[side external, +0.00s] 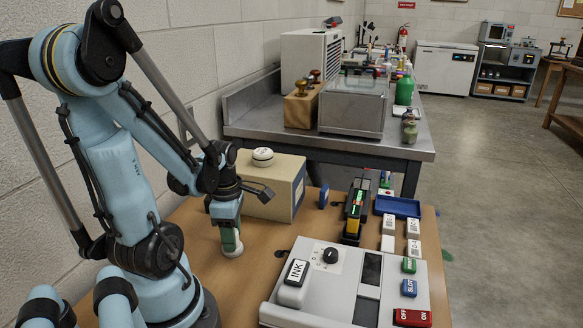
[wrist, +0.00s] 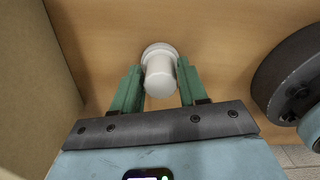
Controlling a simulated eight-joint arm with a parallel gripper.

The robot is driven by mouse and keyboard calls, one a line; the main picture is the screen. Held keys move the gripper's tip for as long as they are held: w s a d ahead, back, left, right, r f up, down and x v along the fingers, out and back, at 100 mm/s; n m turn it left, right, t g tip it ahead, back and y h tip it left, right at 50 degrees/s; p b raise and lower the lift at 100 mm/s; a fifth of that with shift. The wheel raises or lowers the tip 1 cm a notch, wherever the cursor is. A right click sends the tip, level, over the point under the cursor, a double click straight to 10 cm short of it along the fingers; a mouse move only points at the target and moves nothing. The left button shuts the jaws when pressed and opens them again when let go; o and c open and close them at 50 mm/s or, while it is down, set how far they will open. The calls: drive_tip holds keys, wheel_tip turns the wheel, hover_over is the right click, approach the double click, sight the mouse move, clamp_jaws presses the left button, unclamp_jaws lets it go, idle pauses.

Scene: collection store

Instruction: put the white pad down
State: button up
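The white pad (wrist: 160,78) has a round handle and a wider round foot, and shows between my gripper's green fingers in the wrist view. In the side view the pad (side external: 232,250) is upright, low at the tabletop (side external: 200,226); its foot appears to touch the wood. My gripper (wrist: 160,85) points down with a finger close against each side of the handle, and looks shut on it. My gripper also shows in the side view (side external: 230,236), where the fingers hide part of the handle.
A cardboard box (side external: 286,194) with a white round thing (side external: 262,157) on top stands just behind my gripper. A grey machine (side external: 320,290) marked INK is at the front right. A blue tray (side external: 398,206) and several small labelled blocks lie farther right. Bare wood surrounds the pad.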

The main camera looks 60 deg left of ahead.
drive_tip(key=shift+o, duration=1.2)
drive_tip(key=shift+r, duration=6.05)
drive_tip(key=w+d+m+t, duration=0.3)
drive_tip(key=w+d+m, duration=0.3)
drive_tip(key=m, duration=0.9)
drive_tip(key=w+d+m+t, duration=0.4)
drive_tip(key=w+d+m, duration=0.3)
drive_tip(key=m, duration=0.8)
drive_tip(key=d, duration=0.2)
drive_tip(key=shift+d+f, duration=0.3)
